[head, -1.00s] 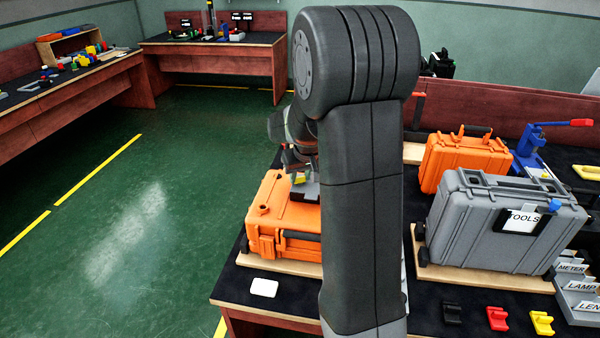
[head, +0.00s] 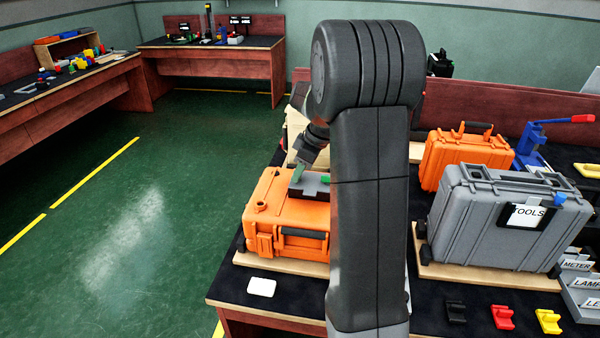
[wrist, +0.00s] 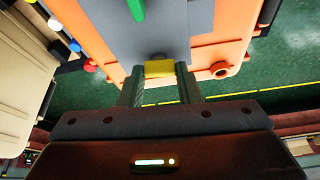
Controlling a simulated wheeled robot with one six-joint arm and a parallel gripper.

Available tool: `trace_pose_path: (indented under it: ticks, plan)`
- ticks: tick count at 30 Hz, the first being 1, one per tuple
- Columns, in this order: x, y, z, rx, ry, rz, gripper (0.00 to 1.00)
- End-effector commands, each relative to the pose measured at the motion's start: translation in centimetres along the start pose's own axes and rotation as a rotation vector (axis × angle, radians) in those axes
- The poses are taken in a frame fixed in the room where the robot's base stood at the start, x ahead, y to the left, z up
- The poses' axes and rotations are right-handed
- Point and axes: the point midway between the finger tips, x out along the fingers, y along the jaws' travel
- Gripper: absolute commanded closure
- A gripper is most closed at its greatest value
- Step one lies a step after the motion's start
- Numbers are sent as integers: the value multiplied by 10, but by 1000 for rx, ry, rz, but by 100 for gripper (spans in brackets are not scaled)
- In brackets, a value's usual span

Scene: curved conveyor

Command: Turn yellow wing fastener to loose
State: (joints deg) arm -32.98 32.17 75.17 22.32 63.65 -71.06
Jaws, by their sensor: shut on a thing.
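The yellow wing fastener (wrist: 159,69) sits at the edge of a grey plate (wrist: 190,32) on top of an orange case (head: 262,222). In the wrist view my gripper (wrist: 158,74) has one finger on each side of the yellow wing and is shut on it. In the head view my gripper (head: 298,174) is low over the plate, and the yellow wing is hidden there. A green piece (wrist: 137,9) stands on the same plate, farther along it. My own arm hides the case's right side in the head view.
A grey TOOLS case (head: 475,225) and a second orange case (head: 455,165) stand to the right. A beige case (wrist: 28,90) is beside the held fastener's case. A white card (head: 262,287) lies on the table's front left. Green floor is clear at left.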

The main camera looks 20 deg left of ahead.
Motion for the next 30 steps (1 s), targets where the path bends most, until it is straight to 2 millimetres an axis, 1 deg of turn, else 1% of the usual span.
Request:
trace_pose_path:
  ticks: [3,10,26,27,29,30]
  plan:
    - [1,1,0,-56,-1,-23,92]
    - [0,1,1,-123,-2,-50,92]
    - [0,1,0,-143,-2,-58,92]
    - [0,1,0,-143,-2,-58,63]
    - [0,1,0,-142,-2,-58,52]
    - [0,1,0,-142,-2,-58,47]
